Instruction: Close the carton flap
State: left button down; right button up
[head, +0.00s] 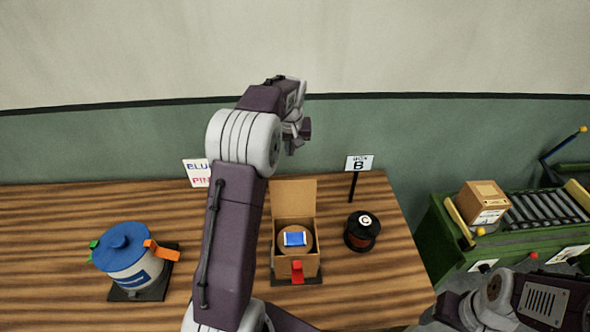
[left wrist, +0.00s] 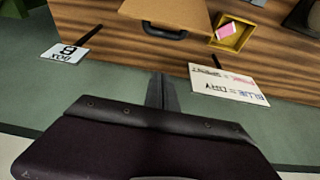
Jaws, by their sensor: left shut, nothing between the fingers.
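The open carton (head: 282,262) stands on a dark base on the wooden table. Its cardboard flap (head: 294,197) stands upright at the back. Inside is a brown round thing with a blue and white label (head: 295,239); a red tab (head: 297,270) is on the front. My left gripper (head: 304,134) is shut and empty, above and beyond the flap, apart from it. In the left wrist view the shut fingers (left wrist: 161,92) point toward a brown panel (left wrist: 170,10), apparently the flap, with a dark handle-like bar at its edge.
A black spool (head: 362,232) stands right of the carton, with a "B" sign (head: 358,163) behind. A blue-lidded pot (head: 130,265) is at left. A yellow box (left wrist: 232,43) with a pink thing and a blue/pink sign (left wrist: 228,83) lie near. A green conveyor (head: 447,250) is at right.

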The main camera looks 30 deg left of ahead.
aim_at(293, 195)
pick_arm(q)
notch_tip(293, 195, down, 9)
jog(key=p, duration=0.4)
jog(key=shift+s+d, duration=0.4)
jog(key=shift+d, duration=0.05)
jog(key=shift+w+a, duration=0.1)
